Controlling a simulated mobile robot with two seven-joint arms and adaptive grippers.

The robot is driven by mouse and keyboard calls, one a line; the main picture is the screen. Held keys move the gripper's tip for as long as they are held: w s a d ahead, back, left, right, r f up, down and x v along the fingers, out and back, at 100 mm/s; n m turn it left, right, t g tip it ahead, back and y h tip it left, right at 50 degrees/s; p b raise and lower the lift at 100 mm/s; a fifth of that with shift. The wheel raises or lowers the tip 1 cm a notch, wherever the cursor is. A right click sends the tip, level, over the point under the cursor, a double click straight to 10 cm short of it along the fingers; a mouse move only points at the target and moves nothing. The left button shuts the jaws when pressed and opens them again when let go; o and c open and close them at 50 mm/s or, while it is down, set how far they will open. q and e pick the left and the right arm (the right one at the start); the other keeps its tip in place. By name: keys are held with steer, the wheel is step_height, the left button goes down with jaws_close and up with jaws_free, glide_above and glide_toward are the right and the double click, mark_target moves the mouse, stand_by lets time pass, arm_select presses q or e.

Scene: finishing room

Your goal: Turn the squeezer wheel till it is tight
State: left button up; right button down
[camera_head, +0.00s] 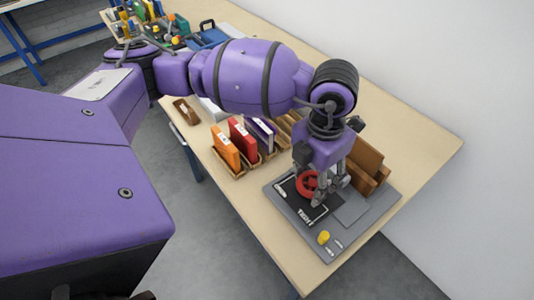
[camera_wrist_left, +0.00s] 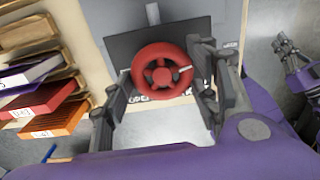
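The red squeezer wheel (camera_head: 307,184) sits on a black plate on a grey base at the near end of the bench. In the left wrist view the wheel (camera_wrist_left: 160,68) faces me, with spokes and a white mark on its right side. Lettering shows on the plate, reading "TIGHT" in the head view. My left gripper (camera_head: 330,190) is low over the wheel. In the wrist view its two fingers (camera_wrist_left: 160,72) stand apart on either side of the wheel; contact is unclear. My right gripper (camera_wrist_left: 292,58) appears at the right of the wrist view, its finger state unclear.
The grey base (camera_head: 355,212) also carries a yellow knob (camera_head: 323,237). A wooden holder (camera_head: 366,160) stands close behind the gripper. Orange (camera_head: 225,148) and red (camera_head: 243,140) packs stand in racks to the left. The bench's right end (camera_head: 425,150) is clear.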

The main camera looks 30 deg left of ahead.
mark_target(312, 181)
arm_select(q)
steer(key=c, duration=0.5)
steer(key=shift+w+r+m, duration=0.1)
steer(key=shift+w+m, duration=0.05)
steer(key=shift+m, duration=1.05)
steer(key=o, duration=1.1)
step_height(312, 181, up, 12)
